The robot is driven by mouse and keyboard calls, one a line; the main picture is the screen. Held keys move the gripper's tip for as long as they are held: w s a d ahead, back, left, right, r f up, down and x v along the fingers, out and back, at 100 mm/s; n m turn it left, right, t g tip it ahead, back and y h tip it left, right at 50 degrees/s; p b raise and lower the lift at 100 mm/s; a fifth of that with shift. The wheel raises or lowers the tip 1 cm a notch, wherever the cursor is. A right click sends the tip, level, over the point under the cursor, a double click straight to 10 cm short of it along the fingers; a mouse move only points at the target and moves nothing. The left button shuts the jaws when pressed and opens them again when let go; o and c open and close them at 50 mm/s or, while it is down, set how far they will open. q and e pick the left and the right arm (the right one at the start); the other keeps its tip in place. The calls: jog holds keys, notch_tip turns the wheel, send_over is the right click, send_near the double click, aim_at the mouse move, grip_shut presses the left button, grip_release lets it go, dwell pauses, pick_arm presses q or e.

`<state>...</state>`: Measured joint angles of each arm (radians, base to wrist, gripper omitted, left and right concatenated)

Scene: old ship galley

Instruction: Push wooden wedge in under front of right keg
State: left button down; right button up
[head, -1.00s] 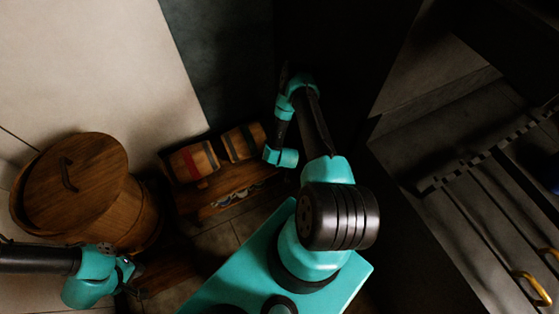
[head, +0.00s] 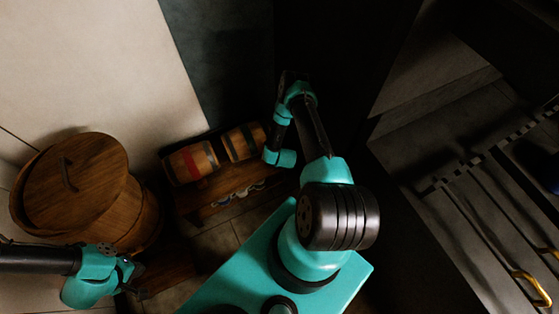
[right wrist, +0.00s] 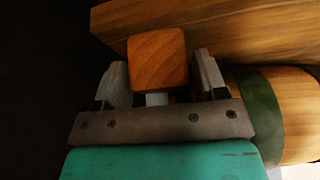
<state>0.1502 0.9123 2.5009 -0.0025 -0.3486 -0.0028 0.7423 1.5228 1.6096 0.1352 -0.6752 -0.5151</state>
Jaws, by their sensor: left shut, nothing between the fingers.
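Two banded wooden kegs lie on a low wooden rack (head: 215,192) in the head view: the left keg (head: 190,162) with a red band, the right keg (head: 243,142) with dark bands. In the right wrist view, an orange-brown wooden block (right wrist: 157,60), apparently the wedge, sits between the two fingers of my right gripper (right wrist: 161,78). A narrow dark gap shows beside the right finger; I cannot tell whether they grip it. A green-banded keg is at right there. The right gripper is hidden in the head view.
A large lidded wooden tub (head: 85,185) stands left of the rack, just behind my left gripper. A wooden beam (right wrist: 220,25) crosses the top of the right wrist view. A dark wall rises behind the kegs. A slatted, railed surface (head: 480,200) lies at right.

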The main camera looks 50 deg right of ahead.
jog(key=c, duration=0.4)
jog(key=shift+r, duration=2)
